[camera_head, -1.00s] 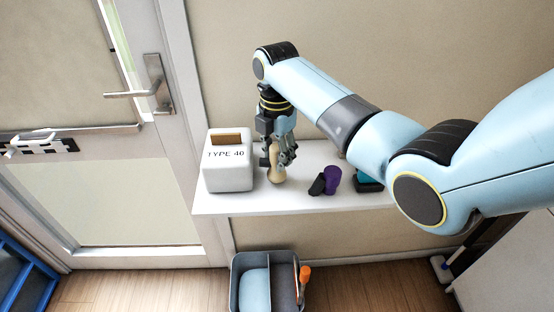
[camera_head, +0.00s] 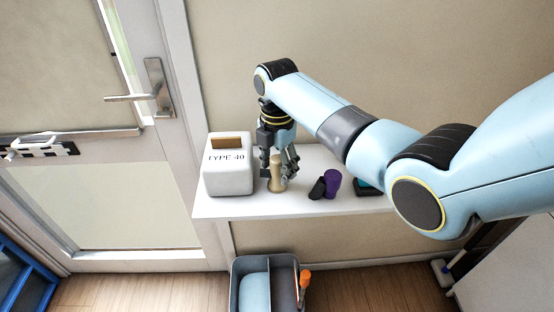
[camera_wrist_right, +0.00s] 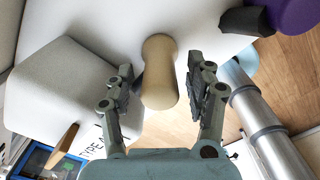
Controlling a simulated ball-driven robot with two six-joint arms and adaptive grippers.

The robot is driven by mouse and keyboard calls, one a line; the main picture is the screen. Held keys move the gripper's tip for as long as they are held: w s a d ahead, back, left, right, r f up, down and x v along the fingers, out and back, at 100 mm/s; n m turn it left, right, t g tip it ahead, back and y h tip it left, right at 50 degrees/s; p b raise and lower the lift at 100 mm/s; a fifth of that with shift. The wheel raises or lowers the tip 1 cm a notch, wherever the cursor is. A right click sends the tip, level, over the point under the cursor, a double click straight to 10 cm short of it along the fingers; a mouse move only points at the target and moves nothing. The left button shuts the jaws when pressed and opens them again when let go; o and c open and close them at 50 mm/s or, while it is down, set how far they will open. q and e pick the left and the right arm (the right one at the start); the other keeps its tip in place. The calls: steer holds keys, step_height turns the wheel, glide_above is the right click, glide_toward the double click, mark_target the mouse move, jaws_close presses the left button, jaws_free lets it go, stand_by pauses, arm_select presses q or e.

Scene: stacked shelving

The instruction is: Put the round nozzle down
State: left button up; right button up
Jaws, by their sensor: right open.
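The round nozzle (camera_head: 276,176), a beige piece with a narrowed waist, stands upright on the white shelf, just right of the white TYPE 40 box. It also shows in the right wrist view (camera_wrist_right: 158,78). My right gripper (camera_head: 280,166) is over it from above. In the right wrist view its fingers (camera_wrist_right: 166,70) are spread on both sides of the nozzle, with gaps between them and it. My left gripper is not in view.
The TYPE 40 box (camera_head: 229,176) with a slot on top is close on the left. A black piece (camera_head: 317,188) and a purple cylinder (camera_head: 332,182) stand to the right. A grey divided bin (camera_head: 235,284) is on the floor below the shelf (camera_head: 230,209).

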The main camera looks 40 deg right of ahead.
step_height(320, 180, up, 12)
steer(key=shift+r+b, duration=0.1)
steer(key=shift+b, duration=0.25)
stand_by(0.5)
